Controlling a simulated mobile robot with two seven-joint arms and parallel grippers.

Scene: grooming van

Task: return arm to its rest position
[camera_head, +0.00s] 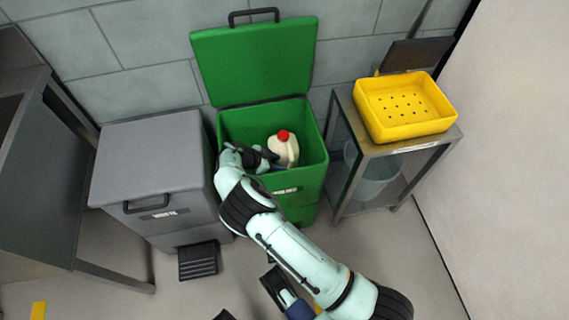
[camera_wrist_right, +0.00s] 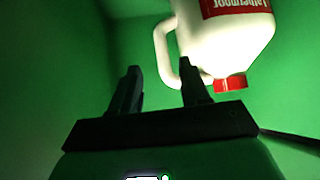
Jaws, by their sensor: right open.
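My right arm (camera_head: 300,262) reaches into the open green bin (camera_head: 313,178). My right gripper (camera_head: 264,155) is inside the bin, at the left of a white jug (camera_head: 287,152) with a red cap. The right wrist view shows the two dark fingers (camera_wrist_right: 160,80) apart. The jug (camera_wrist_right: 225,40) is beyond them, with its handle near the gap between the fingertips. I cannot tell whether the fingers touch the jug. The jug's base is hidden.
The green lid (camera_head: 255,60) stands open against the wall. A closed grey bin (camera_head: 150,165) with a pedal (camera_head: 198,260) is at the left. A metal stand (camera_head: 390,149) holding a yellow perforated tray (camera_head: 404,128) is at the right. The bin's walls surround my right gripper.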

